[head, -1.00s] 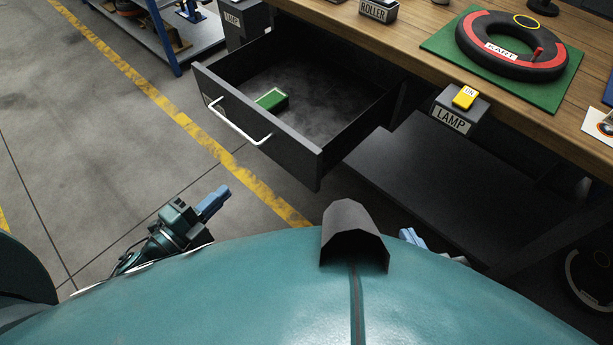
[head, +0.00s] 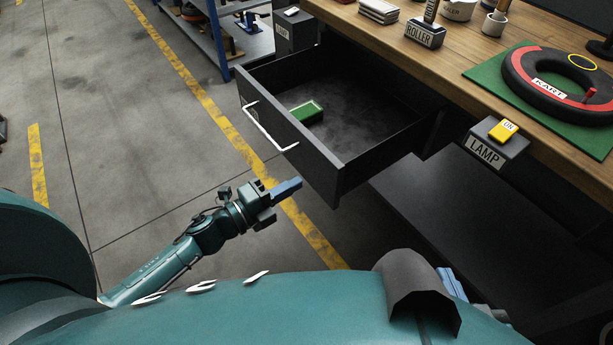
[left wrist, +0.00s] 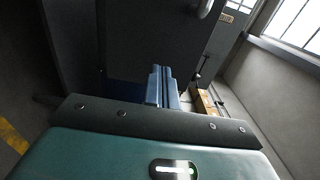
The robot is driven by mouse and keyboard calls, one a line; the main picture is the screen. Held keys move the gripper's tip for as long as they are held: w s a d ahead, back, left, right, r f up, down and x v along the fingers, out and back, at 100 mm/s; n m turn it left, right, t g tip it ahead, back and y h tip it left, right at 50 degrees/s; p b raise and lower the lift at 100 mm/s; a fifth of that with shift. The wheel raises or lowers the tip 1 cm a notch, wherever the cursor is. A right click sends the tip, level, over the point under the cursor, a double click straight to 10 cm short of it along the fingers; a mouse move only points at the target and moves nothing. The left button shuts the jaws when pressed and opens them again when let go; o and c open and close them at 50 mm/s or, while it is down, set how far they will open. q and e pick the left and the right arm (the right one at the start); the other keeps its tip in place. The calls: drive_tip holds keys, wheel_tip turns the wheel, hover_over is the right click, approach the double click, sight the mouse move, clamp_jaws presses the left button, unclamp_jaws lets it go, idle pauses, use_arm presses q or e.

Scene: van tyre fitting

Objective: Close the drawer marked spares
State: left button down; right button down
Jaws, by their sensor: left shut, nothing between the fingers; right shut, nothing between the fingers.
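A dark drawer (head: 291,139) stands pulled out from under the wooden bench, with a white bar handle (head: 268,130) on its front. No spares marking is readable on it. A small green box (head: 306,112) lies inside. My left gripper (head: 288,189) is shut and empty, just in front of and below the drawer front, apparently apart from it. In the left wrist view its blue fingers (left wrist: 162,84) point at a dark panel (left wrist: 150,40) with part of a handle (left wrist: 205,9) above. My right gripper (head: 452,284) is shut, low and mostly hidden behind my body.
The bench top (head: 462,55) holds a tyre marked KART (head: 548,83) on a green mat and a ROLLER block (head: 425,34). A LAMP switch box (head: 495,142) is on the bench front, above a dark lower shelf (head: 460,215). The floor left of the drawer is clear.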

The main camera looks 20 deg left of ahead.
sight(318, 171)
use_arm(q)
drive_tip(key=shift+x, duration=2.15)
drive_tip(key=shift+w+d, duration=0.1)
drive_tip(key=shift+d, duration=0.05)
